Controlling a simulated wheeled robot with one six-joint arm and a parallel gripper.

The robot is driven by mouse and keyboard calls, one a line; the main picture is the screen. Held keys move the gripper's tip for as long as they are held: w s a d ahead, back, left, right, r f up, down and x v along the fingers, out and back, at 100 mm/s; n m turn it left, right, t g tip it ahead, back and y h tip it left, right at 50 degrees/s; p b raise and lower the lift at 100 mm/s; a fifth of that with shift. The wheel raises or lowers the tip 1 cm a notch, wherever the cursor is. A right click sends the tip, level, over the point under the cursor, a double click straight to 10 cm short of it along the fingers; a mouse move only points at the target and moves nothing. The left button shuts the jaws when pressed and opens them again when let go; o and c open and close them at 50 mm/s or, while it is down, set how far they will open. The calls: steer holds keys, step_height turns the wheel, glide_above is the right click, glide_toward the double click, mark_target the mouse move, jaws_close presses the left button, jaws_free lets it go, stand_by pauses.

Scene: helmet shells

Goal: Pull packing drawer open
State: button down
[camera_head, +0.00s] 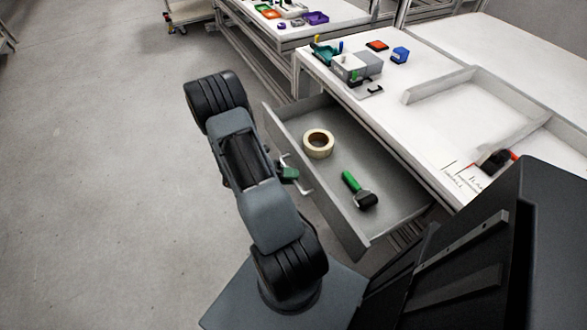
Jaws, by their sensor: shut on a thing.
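The packing drawer (338,214) stands pulled out from under the white workbench, with its inside showing. A tape roll (318,144) and a roller tool with a green handle (358,189) lie in it. A pale bar handle (303,181) is on the drawer's front face. My gripper (289,173) is at this handle and shut on it. My arm hides part of the gripper, so the fingertips do not show clearly.
Another table with small coloured parts (290,12) stands behind. The grey floor (100,180) at left is clear.

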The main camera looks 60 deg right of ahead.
steer(key=shift+w+a, duration=0.15)
steer(key=shift+a, duration=0.15)
steer(key=c, duration=1.1)
jaws_free()
steer(key=shift+c, duration=0.2)
steer(key=p+v, duration=0.1)
steer(key=v, duration=1.2)
steer(key=shift+w+a, duration=0.15)
steer(key=shift+w, duration=0.25)
